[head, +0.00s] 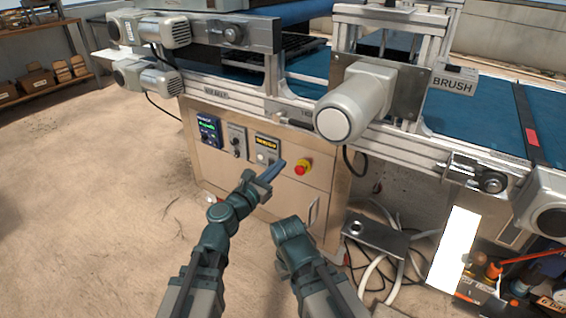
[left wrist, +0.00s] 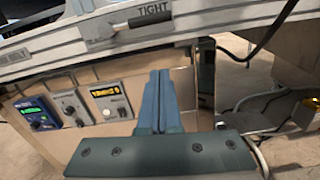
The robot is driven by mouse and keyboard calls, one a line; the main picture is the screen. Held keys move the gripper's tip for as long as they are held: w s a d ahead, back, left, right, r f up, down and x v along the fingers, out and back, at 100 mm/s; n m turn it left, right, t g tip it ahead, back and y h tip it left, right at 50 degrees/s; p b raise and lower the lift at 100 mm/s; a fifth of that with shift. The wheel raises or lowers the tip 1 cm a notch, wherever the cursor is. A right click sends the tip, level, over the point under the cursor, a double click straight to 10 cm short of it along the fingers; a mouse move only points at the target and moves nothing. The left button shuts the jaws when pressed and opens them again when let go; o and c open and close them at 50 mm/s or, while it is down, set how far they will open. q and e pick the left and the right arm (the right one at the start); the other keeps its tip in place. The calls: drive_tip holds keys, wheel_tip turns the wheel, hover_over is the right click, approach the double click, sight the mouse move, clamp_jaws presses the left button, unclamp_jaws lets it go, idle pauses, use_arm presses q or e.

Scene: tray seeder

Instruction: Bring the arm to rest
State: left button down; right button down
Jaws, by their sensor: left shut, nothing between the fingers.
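My left gripper (head: 278,166) is in front of the control panel (head: 228,122) of the machine cabinet, near the red stop button (head: 302,168) and to its left in the head view. Its two blue fingers (left wrist: 160,75) are closed together with nothing between them. The fingers point toward the cabinet; the wrist view does not settle whether they touch it. My right arm (head: 292,232) is folded low in front of the cabinet. Its gripper does not show.
Panel modules with a green display (head: 208,128) and a yellow display (head: 267,143) are left of the gripper. A large motor (head: 355,100) overhangs above right. White hoses (head: 385,255) and a tool crate lie at the lower right. Floor at left is clear.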

use_arm(q)
drive_tip(key=shift+s+f, duration=0.1)
drive_tip(key=s+a+f+m+g+y, duration=0.2)
drive_tip(key=s+f+m+g, duration=0.25)
drive_tip(key=f+m, duration=0.45)
drive_tip(key=s+a+f+m+g+y, duration=0.1)
drive_tip(key=s+f+m+g, duration=0.2)
drive_tip(key=f+m+g, duration=0.5)
drive_tip(key=s+a+f+m+g+y, duration=0.1)
drive_tip(key=s+a+f+m+y, duration=0.25)
drive_tip(key=s+a+m, duration=0.35)
drive_tip(key=s+a+f+m+g+y, duration=0.15)
drive_tip(key=a+m+y, duration=0.3)
drive_tip(key=a, duration=0.45)
drive_tip(key=s+d+r+m+y+p, duration=0.1)
drive_tip(key=s+d+r+m+p, duration=0.15)
drive_tip(key=d, duration=0.35)
drive_tip(key=s+d+r+m+p, duration=0.1)
drive_tip(key=s+d+p, duration=0.1)
drive_tip(key=s+d, duration=0.25)
wheel_tip(320, 180, up, 38)
drive_tip(key=p, duration=3.7)
drive_tip(key=shift+w+d+n+p, duration=0.15)
drive_tip(key=shift+w+n+p, duration=0.15)
drive_tip(key=shift+w+p, duration=0.1)
